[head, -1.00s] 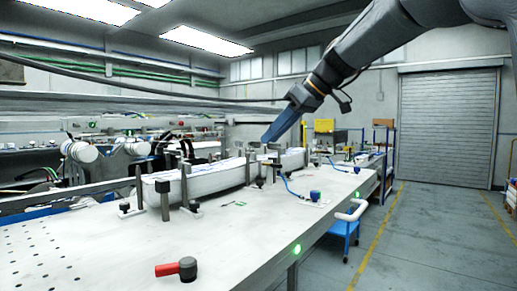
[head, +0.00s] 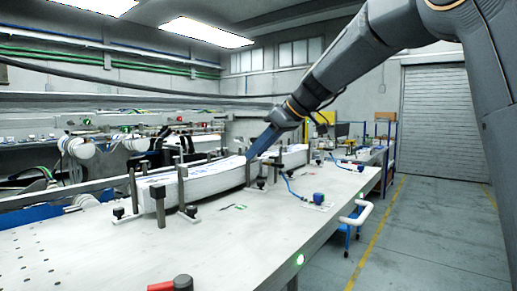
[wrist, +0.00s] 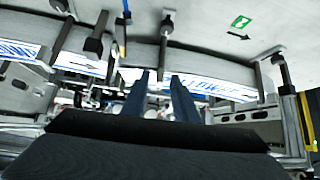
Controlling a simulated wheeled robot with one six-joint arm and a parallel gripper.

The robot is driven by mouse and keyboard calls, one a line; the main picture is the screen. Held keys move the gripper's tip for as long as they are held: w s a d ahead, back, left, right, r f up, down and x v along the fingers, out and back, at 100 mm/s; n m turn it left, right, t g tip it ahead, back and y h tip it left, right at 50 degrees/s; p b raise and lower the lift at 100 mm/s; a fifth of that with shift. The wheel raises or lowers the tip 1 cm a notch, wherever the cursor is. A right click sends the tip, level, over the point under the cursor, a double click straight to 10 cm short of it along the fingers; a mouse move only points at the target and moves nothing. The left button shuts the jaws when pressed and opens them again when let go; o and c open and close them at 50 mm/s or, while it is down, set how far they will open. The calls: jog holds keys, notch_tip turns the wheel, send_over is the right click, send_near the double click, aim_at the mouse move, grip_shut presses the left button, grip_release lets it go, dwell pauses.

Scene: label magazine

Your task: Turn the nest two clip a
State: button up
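My gripper (head: 252,154) reaches down from the upper right in the head view, its blue fingers close above the middle of the long white label stacks. In the wrist view, clips show at left (wrist: 97,45), at top (wrist: 166,26) and at right (wrist: 279,58). I cannot tell which is nest two clip a.
A blue knob (head: 319,198) with a blue hose sits to the right.

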grip_shut()
